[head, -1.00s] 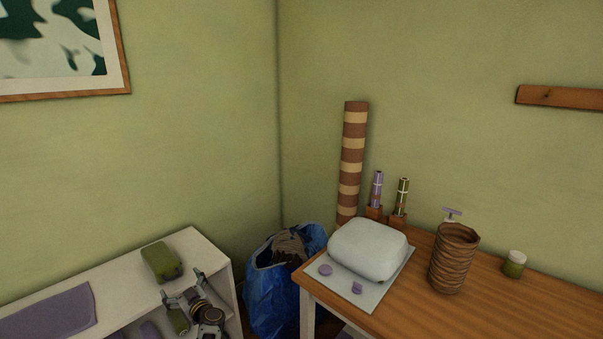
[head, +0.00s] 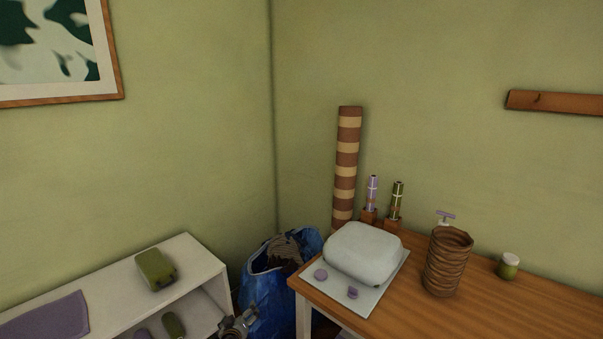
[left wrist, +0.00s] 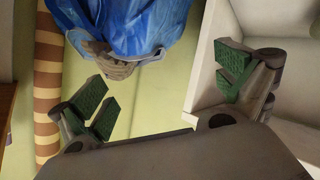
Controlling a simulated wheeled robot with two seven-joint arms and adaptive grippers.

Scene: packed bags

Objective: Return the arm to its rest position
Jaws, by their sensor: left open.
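My left gripper (head: 238,325) is at the bottom edge of the head view, only partly in frame, between the white shelf and the blue bag. In the left wrist view it also shows (left wrist: 165,88), with its green-padded fingers spread wide and nothing between them close up. The blue bag (head: 262,295) stands on the floor in the corner with something brown-grey in its mouth. It also fills the top of the left wrist view (left wrist: 135,25). My right gripper is not in view.
A white shelf (head: 200,258) at the left carries a green case (head: 156,269) and a purple cloth (head: 45,318). A wooden table (head: 480,310) at the right holds a pale rounded case (head: 362,252) and a brown ribbed vase (head: 448,262). A striped roll (head: 347,165) stands behind.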

